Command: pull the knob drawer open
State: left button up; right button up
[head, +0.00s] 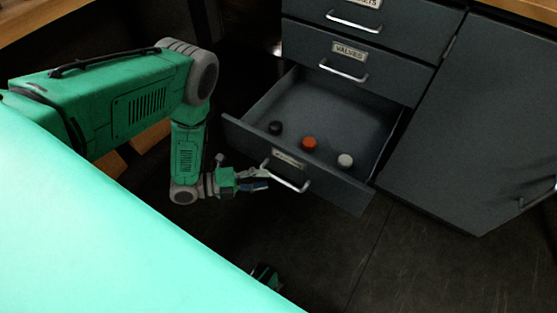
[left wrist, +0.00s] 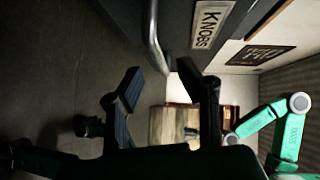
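The knob drawer (head: 240,137) stands pulled out of the dark grey cabinet in the head view. Inside it lie a black knob (head: 275,127), an orange knob (head: 309,143) and a white knob (head: 345,160). Its front has a silver bar handle (head: 287,180). In the left wrist view the label reads KNOBS (left wrist: 212,24) beside the handle (left wrist: 153,42). My left gripper (head: 264,179) is by the left end of the handle. Its fingers (left wrist: 168,90) are spread, with the handle's near end just ahead of them. I cannot tell whether they touch it. My right gripper cannot be made out clearly.
Above is a shut drawer labelled VALVES (head: 350,52), with another shut drawer above that. A cabinet door (head: 470,120) is at the right. The dark floor (head: 410,265) in front is clear. My green body fills the lower left.

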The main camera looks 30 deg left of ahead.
pick_arm(q)
jog(key=v, duration=0.5)
jog(key=shift+s+a, duration=0.15)
jog(key=shift+s, duration=0.05)
jog(key=shift+w, duration=0.1)
jog(key=d+r+n+g+y+p, duration=0.5)
jog(key=n+y, duration=0.3)
jog(key=n, duration=0.6)
jog(key=s+a+r+n+g+y+p, duration=0.1)
jog(key=s+r+n+g+y+p, duration=0.1)
jog(key=s+r+n, duration=0.2)
jog(key=s+r+n+g+y+p, duration=0.2)
jog(key=s+n, duration=0.5)
jog(key=s, duration=0.4)
notch_tip(320, 180, up, 3)
jog(key=shift+a+f+g, duration=0.25)
jog(key=shift+a+g, duration=0.15)
jog(key=shift+g, duration=0.3)
